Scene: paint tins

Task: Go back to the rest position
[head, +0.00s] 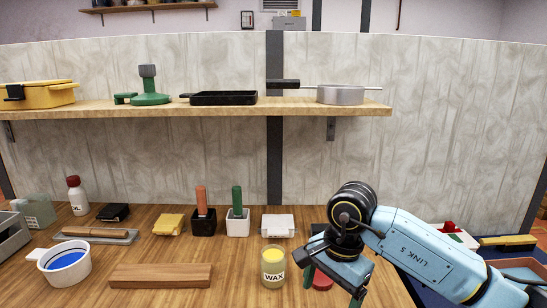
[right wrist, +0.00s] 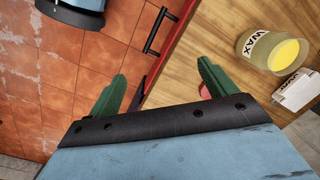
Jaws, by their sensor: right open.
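My right arm (head: 420,252) comes in from the right in the head view, bent down over the table's right part. My right gripper (right wrist: 160,82) is open, with its two green fingers apart and nothing between them. In the right wrist view it is above the table's edge, with red floor tiles below on one side. A red round thing (head: 322,282) lies on the table beside the gripper, partly hidden by it. The wax jar (head: 273,266) stands to the left of the gripper, apart from it; it also shows in the right wrist view (right wrist: 262,48). My left gripper is not in view.
On the wooden table (head: 235,262) are a white tub of blue paint (head: 65,262), a wooden block (head: 161,275), two handled tools in holders (head: 203,220) and a white block (head: 278,225). A shelf (head: 235,109) with pans runs above. A blue surface with trays (head: 509,240) is at right.

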